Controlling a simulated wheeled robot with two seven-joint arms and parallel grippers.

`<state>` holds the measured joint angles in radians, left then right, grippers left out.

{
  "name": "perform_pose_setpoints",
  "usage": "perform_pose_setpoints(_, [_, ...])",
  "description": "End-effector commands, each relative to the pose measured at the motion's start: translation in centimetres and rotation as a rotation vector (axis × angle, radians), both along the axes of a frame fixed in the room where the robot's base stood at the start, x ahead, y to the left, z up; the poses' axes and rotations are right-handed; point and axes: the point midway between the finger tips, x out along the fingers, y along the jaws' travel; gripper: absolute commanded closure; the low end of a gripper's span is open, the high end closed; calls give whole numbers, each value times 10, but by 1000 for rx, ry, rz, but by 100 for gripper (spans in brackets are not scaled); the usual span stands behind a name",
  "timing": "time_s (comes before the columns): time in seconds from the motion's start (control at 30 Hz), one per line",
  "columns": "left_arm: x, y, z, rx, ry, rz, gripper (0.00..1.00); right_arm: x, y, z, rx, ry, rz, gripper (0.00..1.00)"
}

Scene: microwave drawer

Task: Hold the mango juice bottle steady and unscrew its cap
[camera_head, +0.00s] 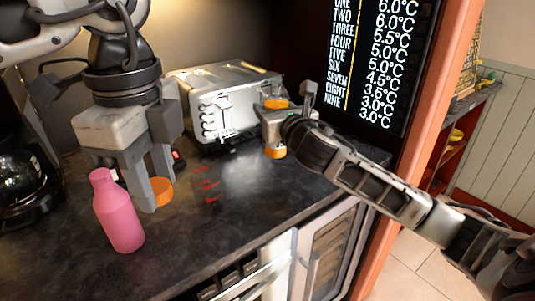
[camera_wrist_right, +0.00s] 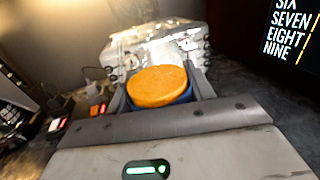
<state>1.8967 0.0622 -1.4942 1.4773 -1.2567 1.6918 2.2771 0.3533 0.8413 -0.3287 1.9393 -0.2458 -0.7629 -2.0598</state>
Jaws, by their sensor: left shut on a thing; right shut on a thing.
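An orange container (camera_head: 275,152), apparently the mango juice bottle, is held upright in my right gripper (camera_head: 275,124). Its orange top shows above the fingers and its lower end below; the middle is hidden. In the right wrist view its round orange top (camera_wrist_right: 157,86) sits between the fingers, with a blue band under it. My left gripper (camera_head: 143,185) is shut on a small round orange piece (camera_head: 160,191), apparently the cap, well to the left of the bottle. The cap and bottle are apart. I cannot tell whether the bottle touches the counter.
A pink bottle (camera_head: 119,214) stands in front of my left gripper and partly covers a finger. A silver toaster-like appliance (camera_head: 228,100) is behind my right gripper. A dark coffee maker (camera_head: 25,180) is at far left. The dark counter (camera_head: 225,212) has bare space near the front.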

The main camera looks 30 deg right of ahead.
Motion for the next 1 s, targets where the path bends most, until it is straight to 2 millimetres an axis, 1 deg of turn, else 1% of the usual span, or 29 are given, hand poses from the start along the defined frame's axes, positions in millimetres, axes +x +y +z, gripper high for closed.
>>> perform_pose_setpoints(0.03, [0, 0, -3, 0, 0, -1, 95, 0, 0, -14, 4, 2, -1, 100])
perform_pose_setpoints(0.1, [0, 0, -5, 0, 0, -1, 95, 0, 0, -26, 3, 1, -1, 100])
perform_pose_setpoints(0.2, [0, 0, -6, 0, 0, -1, 95, 0, 0, -36, 3, -2, -2, 100])
perform_pose_setpoints(0.37, [0, 0, -8, 0, 0, -1, 95, 0, 0, -48, 2, -1, -1, 100])
perform_pose_setpoints(0.5, [0, 0, -13, 0, 0, -1, 95, 0, 0, -69, 3, -1, -2, 100])
perform_pose_setpoints(0.57, [0, 0, -13, 0, 0, -2, 95, 0, 0, -75, 3, -1, -1, 100])
perform_pose_setpoints(0.63, [0, 0, -13, 0, 0, -2, 95, 0, 0, -78, 1, -2, -1, 100])
perform_pose_setpoints(0.83, [0, 0, -13, 0, 0, -2, 95, 0, 0, -77, -2, -4, -1, 100])
perform_pose_setpoints(0.97, [0, 0, -15, 0, 0, -2, 95, 0, 0, -81, -1, -3, 0, 100])
perform_pose_setpoints(1.0, [0, 0, -14, 0, 0, -2, 95, 0, 0, -81, 0, 0, -1, 37])
